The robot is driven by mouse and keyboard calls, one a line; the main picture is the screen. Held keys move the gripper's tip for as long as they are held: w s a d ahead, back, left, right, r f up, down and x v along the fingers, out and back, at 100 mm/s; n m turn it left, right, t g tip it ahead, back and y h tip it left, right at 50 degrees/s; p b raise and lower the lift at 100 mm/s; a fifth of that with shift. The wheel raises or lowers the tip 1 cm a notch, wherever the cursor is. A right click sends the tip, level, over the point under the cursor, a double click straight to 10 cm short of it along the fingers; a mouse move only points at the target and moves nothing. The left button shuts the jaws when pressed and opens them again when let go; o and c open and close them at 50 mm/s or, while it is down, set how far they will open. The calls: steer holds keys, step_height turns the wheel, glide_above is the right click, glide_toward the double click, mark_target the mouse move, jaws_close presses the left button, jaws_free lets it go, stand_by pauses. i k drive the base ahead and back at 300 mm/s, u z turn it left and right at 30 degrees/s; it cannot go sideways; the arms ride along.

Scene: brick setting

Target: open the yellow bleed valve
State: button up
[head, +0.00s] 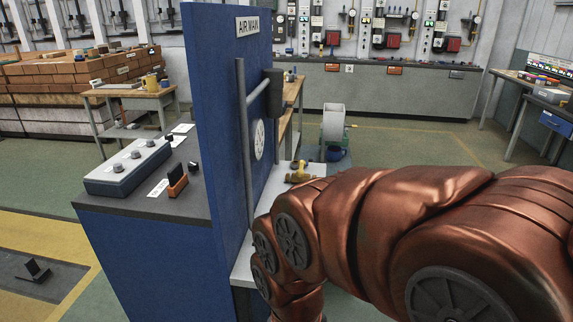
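A blue panel (216,130) labelled AIR MAIN stands upright at the centre, seen nearly edge-on. Grey pipes (243,130) and a dark cylinder (273,95) are on its right face, with a round white dial (259,139) below. A small yellow fitting (298,172) shows low beside the panel, just above my arm. It may be the yellow bleed valve; it is too small to tell its handle position. My copper-coloured arm reaches in from the right and bends down in front of the panel's lower right. My gripper is hidden or out of frame.
Left of the panel, a dark counter (187,205) holds a grey box with knobs (128,167) and an orange-brown holder (177,181). A side table (506,75) is at the right. Open green floor (430,145) lies behind my arm.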

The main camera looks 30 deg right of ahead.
mark_target(300, 173)
steer(key=u, duration=2.6)
steer(key=k, duration=1.5)
steer(key=z, duration=1.95)
steer(key=i, duration=0.5)
steer(key=z, duration=0.05)
